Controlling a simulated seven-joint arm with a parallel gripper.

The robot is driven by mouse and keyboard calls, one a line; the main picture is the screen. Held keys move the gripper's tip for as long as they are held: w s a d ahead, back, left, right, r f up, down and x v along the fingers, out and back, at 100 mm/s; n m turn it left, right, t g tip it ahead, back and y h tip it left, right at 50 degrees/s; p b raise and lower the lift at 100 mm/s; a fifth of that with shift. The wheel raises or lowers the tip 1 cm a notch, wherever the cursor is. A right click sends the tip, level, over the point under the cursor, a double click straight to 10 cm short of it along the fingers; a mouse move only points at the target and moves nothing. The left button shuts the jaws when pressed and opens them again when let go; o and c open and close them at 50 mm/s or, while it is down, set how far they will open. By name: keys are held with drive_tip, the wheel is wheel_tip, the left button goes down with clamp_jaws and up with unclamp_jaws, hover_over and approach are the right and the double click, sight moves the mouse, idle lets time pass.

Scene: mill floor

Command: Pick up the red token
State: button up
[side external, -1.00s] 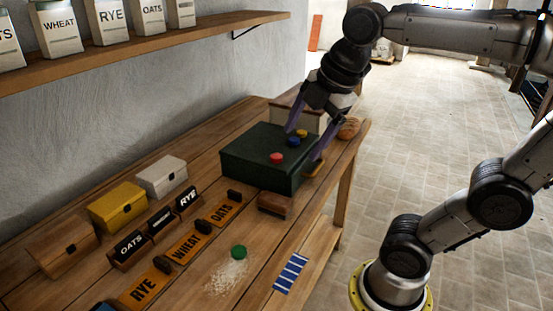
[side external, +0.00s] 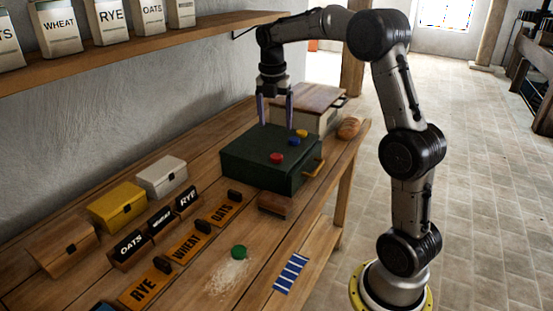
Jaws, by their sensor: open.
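The red token (side external: 277,158) lies on top of the dark green box (side external: 247,172), near its front middle. A blue token (side external: 294,141) and a yellow token (side external: 302,133) lie on the same lid, toward its back right. My gripper (side external: 276,124) points down with its two purple fingers apart and empty. In the picture its fingertips are above the red token and left of the blue one. I cannot tell their exact height over the lid.
A wooden-lidded box (side external: 306,98) and a bread loaf (side external: 349,128) stand behind. A brown block (side external: 275,203) sits in front of the green box. A green token (side external: 239,252) lies by spilled grain. Small chests (side external: 117,207) and grain signs (side external: 183,246) fill the left bench. A shelf (side external: 140,45) hangs above.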

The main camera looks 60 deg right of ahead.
sight(276, 156)
drive_tip(key=f, duration=0.3)
drive_tip(key=d+f, duration=0.1)
drive_tip(key=f, duration=0.7)
drive_tip(key=shift+w+d+f, duration=0.15)
drive_tip(key=shift+d, duration=0.05)
drive_tip(key=shift+c, duration=0.2)
clamp_jaws()
